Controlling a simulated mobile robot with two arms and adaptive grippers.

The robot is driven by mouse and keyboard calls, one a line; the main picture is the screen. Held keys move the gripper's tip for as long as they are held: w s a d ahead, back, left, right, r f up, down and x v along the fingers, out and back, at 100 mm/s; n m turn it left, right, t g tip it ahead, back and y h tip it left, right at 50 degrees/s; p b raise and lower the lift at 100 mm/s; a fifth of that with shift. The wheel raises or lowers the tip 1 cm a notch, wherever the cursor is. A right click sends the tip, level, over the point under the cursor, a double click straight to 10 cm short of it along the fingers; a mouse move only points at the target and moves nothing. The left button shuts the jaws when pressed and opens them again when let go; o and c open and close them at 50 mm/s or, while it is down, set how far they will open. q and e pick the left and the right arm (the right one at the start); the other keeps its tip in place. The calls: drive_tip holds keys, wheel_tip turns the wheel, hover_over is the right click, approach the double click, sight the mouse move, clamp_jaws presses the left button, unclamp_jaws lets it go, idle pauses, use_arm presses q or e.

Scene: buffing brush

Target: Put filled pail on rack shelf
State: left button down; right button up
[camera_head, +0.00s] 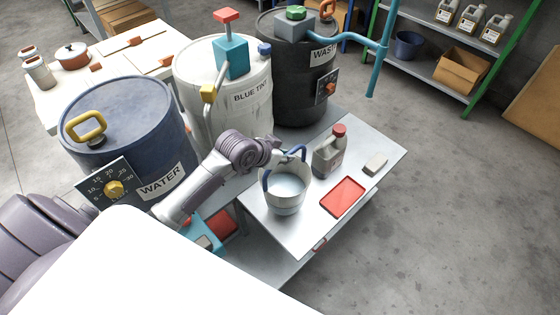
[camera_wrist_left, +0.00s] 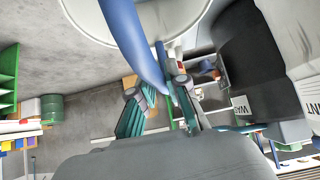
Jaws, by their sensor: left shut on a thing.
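The pail (camera_head: 286,200) is pale, with a blue handle (camera_head: 266,178), and has whitish liquid inside. It appears upright at the left part of the metal table (camera_head: 285,236); I cannot tell whether its base touches the top. My left gripper (camera_head: 290,154) is shut on the raised handle at the pail's back rim. In the left wrist view the blue handle (camera_wrist_left: 130,35) runs between the fingers (camera_wrist_left: 165,105), and the pail's rim shows at the top. The rack shelf (camera_head: 425,72) with green posts stands at the upper right. My right gripper is out of view.
A grey jug (camera_head: 329,155), a red tray (camera_head: 342,197) and a pale block (camera_head: 375,165) share the table. The rack holds several jugs, a blue bucket (camera_head: 408,45) and a cardboard box (camera_head: 461,71). The floor at right is clear.

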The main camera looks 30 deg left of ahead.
use_arm(q)
drive_tip(key=w+a+f, duration=0.1)
drive_tip(key=a+f, duration=0.2)
drive_tip(key=f, duration=0.2)
drive_tip(key=shift+w+f, duration=0.4)
drive_tip(key=shift+a+f, duration=0.1)
drive_tip(key=c, duration=1.2)
unclamp_jaws()
drive_tip(key=shift+s+f, duration=0.1)
drive_tip(key=shift+s, duration=0.05)
drive_tip(key=v, duration=1.2)
drive_tip(key=shift+p, duration=0.3)
